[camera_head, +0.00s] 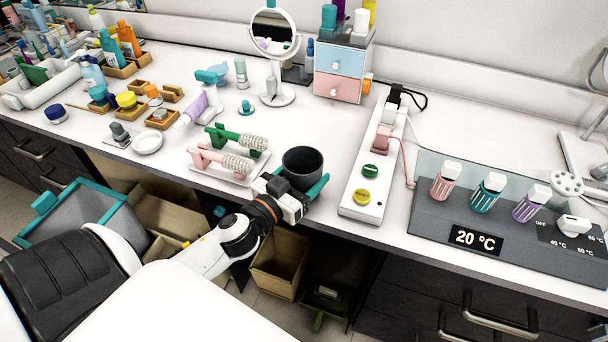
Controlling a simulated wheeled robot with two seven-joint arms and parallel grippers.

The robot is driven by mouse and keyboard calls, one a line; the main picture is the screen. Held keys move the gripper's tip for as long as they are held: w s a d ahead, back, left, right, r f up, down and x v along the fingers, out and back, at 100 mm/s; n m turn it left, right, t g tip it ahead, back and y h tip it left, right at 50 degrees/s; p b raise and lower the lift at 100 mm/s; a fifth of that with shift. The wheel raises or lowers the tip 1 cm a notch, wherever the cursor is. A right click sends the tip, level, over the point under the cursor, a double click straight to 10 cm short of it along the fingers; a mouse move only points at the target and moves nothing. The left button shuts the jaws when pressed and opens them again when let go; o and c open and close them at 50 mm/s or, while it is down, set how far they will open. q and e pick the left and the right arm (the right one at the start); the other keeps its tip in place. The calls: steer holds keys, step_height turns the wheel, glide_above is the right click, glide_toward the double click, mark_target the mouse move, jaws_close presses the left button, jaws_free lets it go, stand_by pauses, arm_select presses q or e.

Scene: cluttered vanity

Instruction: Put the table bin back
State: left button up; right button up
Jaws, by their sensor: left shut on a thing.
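The table bin (303,163) is a small dark grey, round, open-topped cup near the front edge of the white counter. It looks upright. My left gripper (301,186) has its teal fingers around the bin's sides and is shut on it, with the wrist reaching in from the front left. The bin's lower part is hidden behind the gripper, so I cannot tell whether it touches the counter. My right gripper is not in view.
A tray with hair brushes (237,167) lies just left of the bin. A white power strip (367,181) lies to the right. A round mirror (274,40) and a small drawer box (341,68) stand behind. The counter between them is clear.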

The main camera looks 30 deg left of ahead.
arm_select(q)
steer(key=shift+f, duration=0.1)
steer(key=o, duration=0.7)
steer(key=shift+r, duration=0.2)
steer(key=shift+s+f, duration=0.15)
steer(key=shift+s, duration=0.15)
steer(key=s, duration=0.3)
steer(key=s+b, duration=0.1)
steer(key=s, duration=0.3)
steer(key=s+a+b, duration=0.1)
steer(key=s, duration=0.3)
steer(key=shift+s, duration=0.25)
